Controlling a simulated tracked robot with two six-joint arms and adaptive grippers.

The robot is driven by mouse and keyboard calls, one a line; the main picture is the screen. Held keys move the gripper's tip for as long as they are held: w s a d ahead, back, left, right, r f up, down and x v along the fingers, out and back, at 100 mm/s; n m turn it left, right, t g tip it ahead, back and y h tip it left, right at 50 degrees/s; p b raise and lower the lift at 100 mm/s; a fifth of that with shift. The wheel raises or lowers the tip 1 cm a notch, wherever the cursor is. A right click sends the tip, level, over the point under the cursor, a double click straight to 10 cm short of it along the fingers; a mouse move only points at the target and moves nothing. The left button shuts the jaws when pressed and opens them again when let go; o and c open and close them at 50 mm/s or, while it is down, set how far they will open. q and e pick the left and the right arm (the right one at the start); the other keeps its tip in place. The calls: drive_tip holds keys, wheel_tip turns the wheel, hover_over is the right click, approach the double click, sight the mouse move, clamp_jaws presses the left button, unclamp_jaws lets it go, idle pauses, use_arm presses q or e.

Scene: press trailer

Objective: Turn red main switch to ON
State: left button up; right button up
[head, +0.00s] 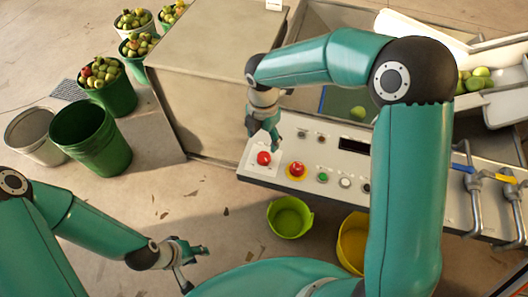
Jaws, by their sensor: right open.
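A red knob (264,158), which looks like the main switch, sits at the left end of the pale control panel (258,178). Beside it on the right is a red button on a yellow ring (297,170). My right gripper (272,138) is open and points down just above the red knob in the picture. It looks empty, and I cannot tell whether it touches the knob. The knob's position marking is too small to read. My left gripper (198,267) is open and empty over the floor at the lower left.
The panel also carries a green button (323,178), a white button (345,183) and a dark display (354,145). Pipes with a blue-handled valve (463,168) and a yellow-handled valve (506,179) stand right. A lime bucket (290,217) and a yellow bucket (352,243) stand below the panel.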

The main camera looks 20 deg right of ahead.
sight(264, 156)
wheel_tip(264, 156, down, 9)
drive_tip(key=shift+s+r, duration=0.1)
drive_tip(key=shift+r, duration=0.1)
drive_tip(key=c, duration=1)
drive_tip(key=shift+d, duration=0.15)
drive_tip(key=shift+c, duration=0.7)
